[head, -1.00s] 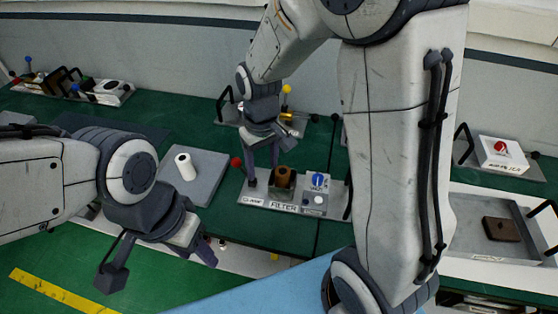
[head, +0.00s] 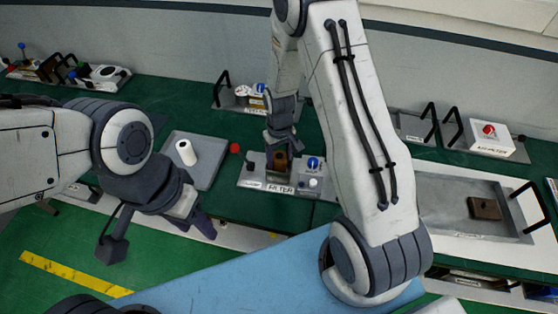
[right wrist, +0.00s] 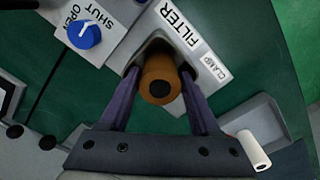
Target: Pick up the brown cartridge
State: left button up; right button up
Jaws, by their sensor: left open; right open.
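The brown cartridge (head: 280,162) stands in the holder marked FILTER (head: 280,187) on a grey panel. In the right wrist view the cartridge (right wrist: 158,85) shows its round end with a dark hole. My right gripper (head: 282,152) is over the holder. In the right wrist view its open fingers (right wrist: 160,76) lie on either side of the cartridge, with a visible gap on each side. My left gripper (head: 160,240) is open and empty at the lower left, away from the panel.
A blue knob (right wrist: 84,34) marked OPEN and SHUT sits beside the holder. A dark brown block (head: 484,208) sits in a metal tray (head: 440,205) at right.

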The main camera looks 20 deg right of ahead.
jog(key=shift+f, duration=0.95)
grip_shut()
jog(key=shift+r, duration=0.1)
